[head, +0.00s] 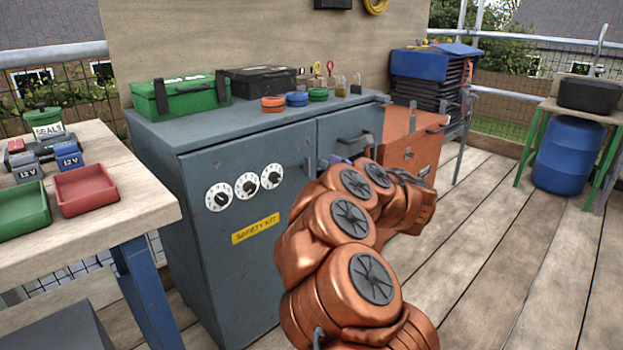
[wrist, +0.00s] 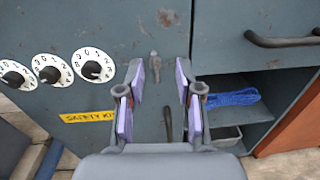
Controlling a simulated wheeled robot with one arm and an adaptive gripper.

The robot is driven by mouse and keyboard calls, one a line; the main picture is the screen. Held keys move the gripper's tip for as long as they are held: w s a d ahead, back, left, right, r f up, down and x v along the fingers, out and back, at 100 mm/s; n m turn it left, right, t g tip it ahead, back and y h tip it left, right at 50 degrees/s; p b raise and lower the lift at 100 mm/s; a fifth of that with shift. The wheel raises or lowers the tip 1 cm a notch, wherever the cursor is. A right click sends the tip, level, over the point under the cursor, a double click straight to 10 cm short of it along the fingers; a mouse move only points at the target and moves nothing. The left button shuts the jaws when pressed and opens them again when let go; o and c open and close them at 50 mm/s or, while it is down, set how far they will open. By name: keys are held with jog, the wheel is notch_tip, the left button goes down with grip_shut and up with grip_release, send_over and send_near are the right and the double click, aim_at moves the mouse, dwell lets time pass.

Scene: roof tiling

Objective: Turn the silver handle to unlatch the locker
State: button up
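The grey-blue locker (head: 235,160) stands in the middle of the head view, its dial door shut. The small silver handle (wrist: 154,64) is on this door near its right edge and points roughly up and down in the wrist view. It also shows in the head view (head: 308,165). My gripper (wrist: 159,85) is open, its purple-padded fingers on either side of the handle's line. The handle appears just beyond the fingertips; I cannot tell whether they touch it. A dark upright pull (wrist: 168,122) shows lower between the fingers. My arm hides part of the locker in the head view.
Three white dials (wrist: 92,65) and a yellow label (wrist: 88,116) are left of the handle. To the right are a dark bar handle (wrist: 285,41) and an open shelf with blue rope (wrist: 233,98). A workbench (head: 120,165) stands left; an orange cabinet (head: 405,140) stands right.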

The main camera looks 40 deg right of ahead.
aim_at(310, 161)
jog(key=shift+n+y, duration=0.4)
jog(key=shift+n, duration=0.2)
jog(key=w, duration=0.2)
jog(key=w+f+b, duration=0.1)
jog(key=w, duration=0.2)
jog(key=w+f+b, duration=0.1)
jog(key=w, duration=0.1)
jog(key=shift+w+a, duration=0.15)
jog(key=shift+a, duration=0.05)
jog(key=shift+r, duration=0.1)
grip_shut()
